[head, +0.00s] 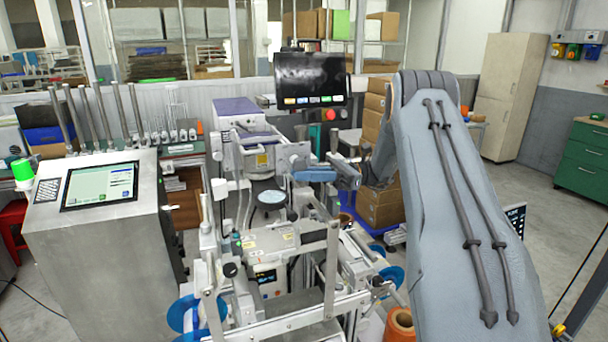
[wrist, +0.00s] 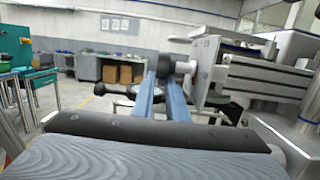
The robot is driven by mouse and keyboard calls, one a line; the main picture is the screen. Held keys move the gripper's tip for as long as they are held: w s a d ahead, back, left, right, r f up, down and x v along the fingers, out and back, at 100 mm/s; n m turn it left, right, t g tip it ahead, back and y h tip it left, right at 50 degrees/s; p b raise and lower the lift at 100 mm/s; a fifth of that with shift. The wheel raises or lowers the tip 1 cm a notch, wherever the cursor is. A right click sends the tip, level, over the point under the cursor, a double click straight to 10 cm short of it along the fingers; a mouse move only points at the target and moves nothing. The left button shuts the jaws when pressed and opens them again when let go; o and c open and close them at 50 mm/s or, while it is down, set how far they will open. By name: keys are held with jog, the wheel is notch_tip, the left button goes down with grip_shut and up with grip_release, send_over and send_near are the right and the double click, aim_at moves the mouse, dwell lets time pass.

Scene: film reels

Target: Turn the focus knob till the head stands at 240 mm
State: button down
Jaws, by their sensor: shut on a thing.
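My gripper (head: 297,176) reaches in from the right in the head view, its blue fingers pointing left at the side of the machine's grey metal head (head: 264,158). In the wrist view my gripper (wrist: 164,70) has its two blue fingers closed around a dark grey focus knob (wrist: 166,64). A pale round stub (wrist: 184,67) joins the knob to the silver head assembly (wrist: 262,72) on the right. In the head view the fingers and arm largely hide the knob. I cannot read any height scale or the head's height in mm.
A steel cabinet with a touch screen (head: 100,187) stands at left. A black monitor (head: 311,79) is behind the machine, with a red button (head: 330,115) below it. Blue reels (head: 184,314) and an orange spool (head: 400,325) sit low in front. Open floor lies at right.

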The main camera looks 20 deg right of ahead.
jog(key=shift+d, duration=0.1)
jog(key=c, duration=1.7)
grip_release()
jog(key=shift+d, duration=0.1)
jog(key=shift+c, duration=0.2)
jog(key=shift+r, duration=0.1)
